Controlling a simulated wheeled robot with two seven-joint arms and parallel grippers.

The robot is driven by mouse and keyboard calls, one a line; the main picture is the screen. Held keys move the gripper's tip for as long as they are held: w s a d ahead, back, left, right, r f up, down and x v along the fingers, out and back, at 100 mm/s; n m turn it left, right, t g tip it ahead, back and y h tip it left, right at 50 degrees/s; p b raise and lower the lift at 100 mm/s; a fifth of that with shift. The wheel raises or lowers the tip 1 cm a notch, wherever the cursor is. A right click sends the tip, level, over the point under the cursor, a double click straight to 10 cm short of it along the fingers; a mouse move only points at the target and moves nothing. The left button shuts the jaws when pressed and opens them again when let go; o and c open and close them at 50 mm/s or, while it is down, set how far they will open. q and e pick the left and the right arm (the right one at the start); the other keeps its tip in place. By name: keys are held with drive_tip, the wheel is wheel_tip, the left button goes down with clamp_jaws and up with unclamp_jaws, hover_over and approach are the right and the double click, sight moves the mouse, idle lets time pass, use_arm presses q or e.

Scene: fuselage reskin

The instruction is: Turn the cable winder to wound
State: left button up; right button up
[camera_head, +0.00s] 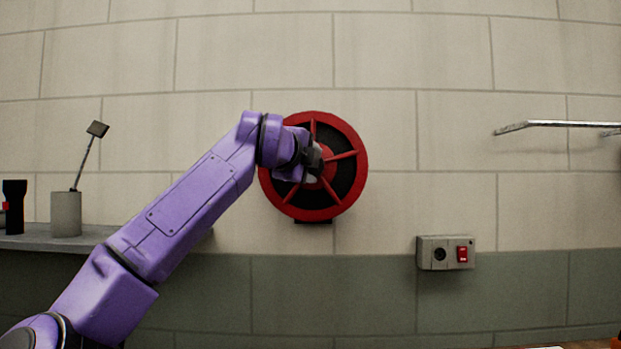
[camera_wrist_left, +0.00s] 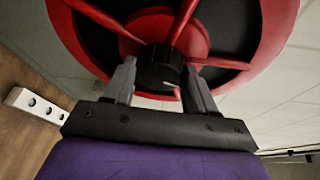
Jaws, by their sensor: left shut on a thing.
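The cable winder (camera_head: 350,189) is a red spoked wheel with a black inside, mounted on the wall in the middle of the head view. In the left wrist view its red rim and spokes (camera_wrist_left: 181,24) fill the top. A dark round knob (camera_wrist_left: 160,68) stands at its hub. My left gripper (camera_head: 316,160) reaches the hub from the left and hides part of it. In the wrist view the two grey fingers of my left gripper (camera_wrist_left: 160,77) sit on either side of the knob, shut on it. My right gripper is not in view.
A grey shelf (camera_head: 40,238) at the left holds a cup (camera_head: 66,214) with a tool in it and a black object (camera_head: 14,206). A metal bar (camera_head: 560,124) sticks out at the right.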

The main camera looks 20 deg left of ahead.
use_arm(q)
drive_tip(key=shift+a+f+n+t+h+b, duration=0.15)
drive_tip(key=shift+n+t+b, duration=0.25)
drive_tip(key=shift+n+b, duration=0.5)
drive_tip(key=shift+d+r+n+t+h+b, duration=0.15)
drive_tip(key=shift+n+t+b, duration=0.25)
drive_tip(key=shift+n+b, duration=0.5)
drive_tip(key=shift+a, duration=0.1)
drive_tip(key=o, duration=1)
drive_tip(key=shift+f, duration=0.1)
drive_tip(key=shift+o, duration=0.2)
drive_tip(key=s+a+b, duration=0.1)
drive_tip(key=s+b, duration=0.5)
drive_tip(key=s, duration=0.4)
drive_tip(key=shift+s, duration=0.3)
drive_tip(key=shift+f, duration=0.1)
